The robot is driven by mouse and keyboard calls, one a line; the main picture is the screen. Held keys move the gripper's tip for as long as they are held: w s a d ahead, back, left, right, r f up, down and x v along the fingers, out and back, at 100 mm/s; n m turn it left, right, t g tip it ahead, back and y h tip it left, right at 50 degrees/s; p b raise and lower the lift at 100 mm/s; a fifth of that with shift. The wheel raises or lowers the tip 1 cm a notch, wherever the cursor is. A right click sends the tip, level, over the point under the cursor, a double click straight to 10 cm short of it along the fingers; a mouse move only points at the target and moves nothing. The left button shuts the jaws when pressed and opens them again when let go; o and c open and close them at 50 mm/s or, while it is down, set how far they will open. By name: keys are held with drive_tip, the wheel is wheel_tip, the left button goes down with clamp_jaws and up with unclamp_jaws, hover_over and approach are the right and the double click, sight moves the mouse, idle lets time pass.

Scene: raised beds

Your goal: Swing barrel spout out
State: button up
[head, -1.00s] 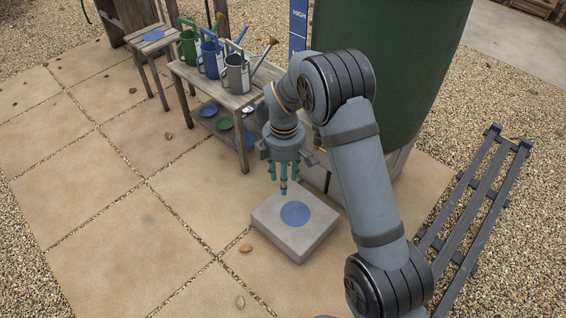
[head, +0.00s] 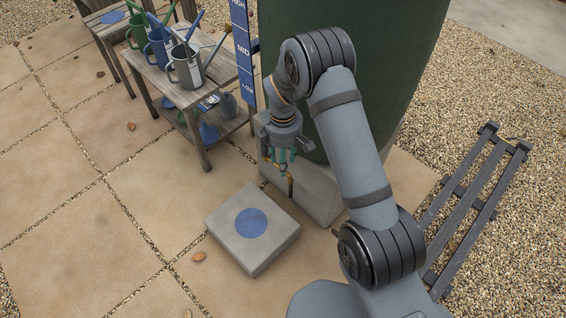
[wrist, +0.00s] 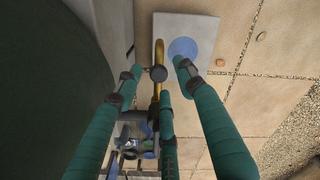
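The green barrel (head: 385,75) stands at the upper right in the head view, on a pale stand (head: 318,195). Its brass spout (wrist: 159,50) shows in the wrist view with a dark round knob (wrist: 158,74) on it. In the head view a short part of the spout (head: 290,186) shows just below my gripper (head: 283,158). My gripper has teal fingers, spread apart; in the wrist view the gripper (wrist: 158,80) has fingers on both sides of the spout. Whether any finger touches the spout or knob I cannot tell. The spout's root is hidden.
A stone block (head: 228,225) with a blue disc (head: 251,222) lies on the paving in front of the barrel stand. A wooden bench (head: 215,72) with several watering cans stands left of a blue level gauge (head: 243,55). Dark slatted rails (head: 468,200) lie on gravel at right.

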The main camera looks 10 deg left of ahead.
drive_tip(key=shift+d+f, duration=0.1)
drive_tip(key=shift+f, duration=0.3)
drive_tip(key=shift+c, duration=0.4)
clamp_jaws()
idle(0.4)
